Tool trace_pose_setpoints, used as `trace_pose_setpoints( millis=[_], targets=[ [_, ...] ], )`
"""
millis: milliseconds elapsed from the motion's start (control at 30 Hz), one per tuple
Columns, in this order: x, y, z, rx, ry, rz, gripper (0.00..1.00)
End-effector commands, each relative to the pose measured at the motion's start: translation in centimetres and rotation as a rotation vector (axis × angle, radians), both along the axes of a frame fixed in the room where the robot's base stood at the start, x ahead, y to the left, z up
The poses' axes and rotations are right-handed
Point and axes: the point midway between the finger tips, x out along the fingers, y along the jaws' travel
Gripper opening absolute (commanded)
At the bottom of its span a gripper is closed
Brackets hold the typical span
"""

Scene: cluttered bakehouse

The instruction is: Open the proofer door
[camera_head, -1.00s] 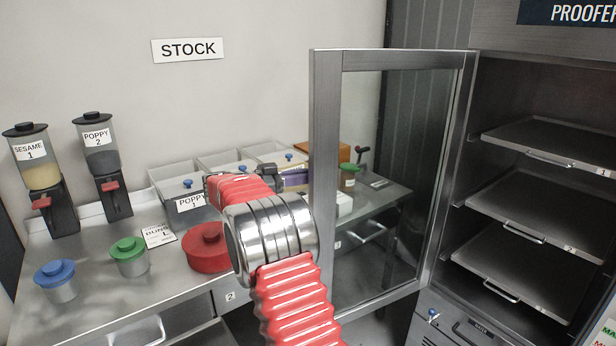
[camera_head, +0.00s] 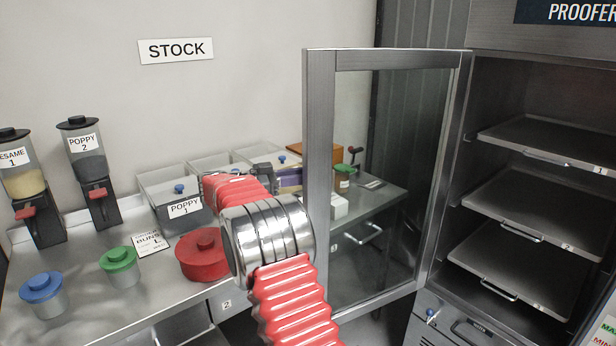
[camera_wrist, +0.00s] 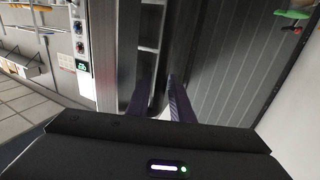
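The proofer door (camera_head: 320,130) is a steel frame around a glass pane. It stands swung wide open at the left of the proofer (camera_head: 442,315), whose trays show inside. My gripper (camera_head: 290,180) is behind the door's free edge, on its outer side, and partly hidden by the frame. In the wrist view my gripper (camera_wrist: 158,95) shows two dark purple fingers, apart, with a pale patch visible between them. I see no clear grip on the door, and its handle cannot be made out.
A steel counter (camera_head: 90,305) on the left bears a red lidded pot (camera_head: 203,257), a green-lidded jar (camera_head: 120,268), a blue-lidded jar (camera_head: 43,297), seed dispensers (camera_head: 88,160) and open bins (camera_head: 182,210). The counter extends behind the door's glass.

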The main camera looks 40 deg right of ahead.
Motion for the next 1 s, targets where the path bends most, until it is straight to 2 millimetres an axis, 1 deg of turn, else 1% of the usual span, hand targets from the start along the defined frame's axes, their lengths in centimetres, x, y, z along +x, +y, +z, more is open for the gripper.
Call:
trace_pose_setpoints(
  millis=[267, 367, 467, 1000],
  targets=[
    [0.2, 0.3, -0.1, 0.0, 0.001, 0.003, 0.2],
    [0.4, 0.9, -0.1, 0.0, 0.001, 0.004, 0.2],
    [0.7, 1.8, -0.1, 0.0, 0.001, 0.004, 0.2],
    [3.8, 10.5, -0.2, 0.0, 0.001, 0.005, 0.2]
  ],
)
